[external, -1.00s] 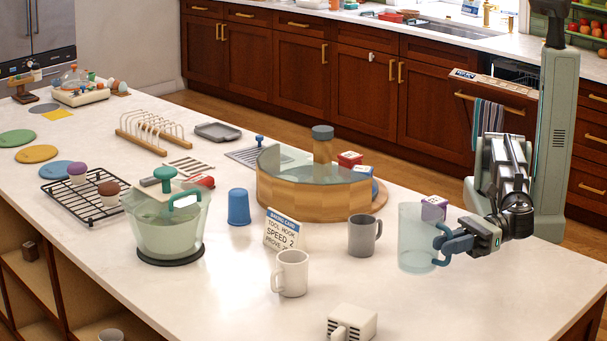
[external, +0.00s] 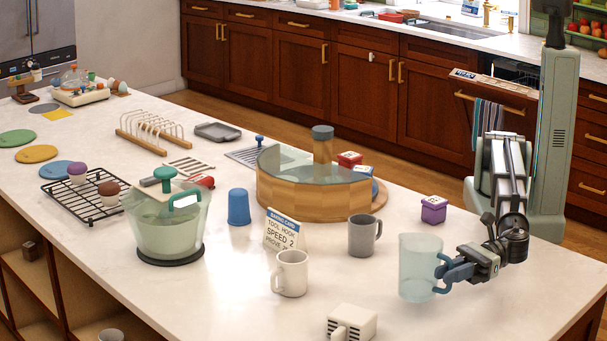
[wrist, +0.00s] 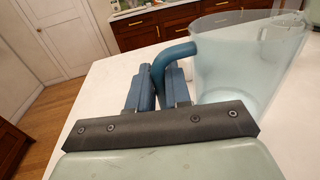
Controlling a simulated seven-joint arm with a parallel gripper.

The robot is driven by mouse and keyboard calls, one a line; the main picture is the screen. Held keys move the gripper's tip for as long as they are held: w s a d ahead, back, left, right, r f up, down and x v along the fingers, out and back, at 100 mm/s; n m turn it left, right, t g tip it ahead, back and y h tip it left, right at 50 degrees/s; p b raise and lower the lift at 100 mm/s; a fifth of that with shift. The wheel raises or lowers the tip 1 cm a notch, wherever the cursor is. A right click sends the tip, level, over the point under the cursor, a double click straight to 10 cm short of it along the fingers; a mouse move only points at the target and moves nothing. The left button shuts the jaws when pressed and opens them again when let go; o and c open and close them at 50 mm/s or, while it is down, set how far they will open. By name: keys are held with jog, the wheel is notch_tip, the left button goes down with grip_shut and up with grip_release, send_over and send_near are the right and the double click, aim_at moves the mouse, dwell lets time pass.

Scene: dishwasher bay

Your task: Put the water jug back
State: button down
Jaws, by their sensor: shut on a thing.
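The water jug (external: 417,262) is a clear, pale blue vessel with a blue handle, at the right part of the white counter in the external view. My gripper (external: 449,273) is shut on its handle from the right. In the wrist view the jug (wrist: 245,62) is upright at the upper right, and its handle (wrist: 172,55) runs between the fingers of my gripper (wrist: 160,88). I cannot tell whether the jug's base touches the counter.
A grey mug (external: 362,236), a white mug (external: 291,274) and a recipe card (external: 281,231) stand left of the jug. A purple box (external: 433,211) is behind it. A white block-shaped object (external: 352,322) is in front. The counter (external: 480,315) is clear at the front right.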

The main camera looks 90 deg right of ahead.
aim_at(449, 286)
jog(key=shift+f, duration=1.55)
jog(key=shift+f, duration=0.1)
jog(key=c, duration=1.1)
grip_release()
jog(key=shift+o, duration=0.2)
jog(key=v, duration=1.2)
